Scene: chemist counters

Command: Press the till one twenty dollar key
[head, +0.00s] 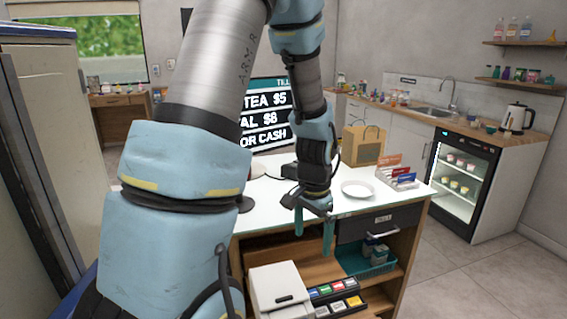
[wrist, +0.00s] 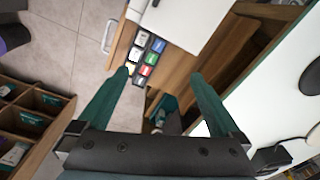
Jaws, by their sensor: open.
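The till (head: 278,286) is a white box on the low open shelf under the counter, with a dark key panel (head: 338,297) at its right. The panel carries two rows of coloured keys, including green, red and yellow ones; their labels are too small to read, so I cannot tell which is the twenty dollar key. In the wrist view the keys (wrist: 146,62) show beyond and between my fingers, beside the white till body (wrist: 186,22). My gripper (head: 314,243) is open and empty, pointing down in front of the counter edge, above the keys and apart from them. Its green fingers also show in the wrist view (wrist: 160,75).
The white counter top (head: 345,206) overhangs the shelf and holds a plate (head: 357,189), a card rack (head: 397,178) and a paper bag (head: 363,145). A dark drawer (head: 378,224) and a teal basket (head: 367,261) lie right of the keys. My arm hides part of the price sign (head: 264,117).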

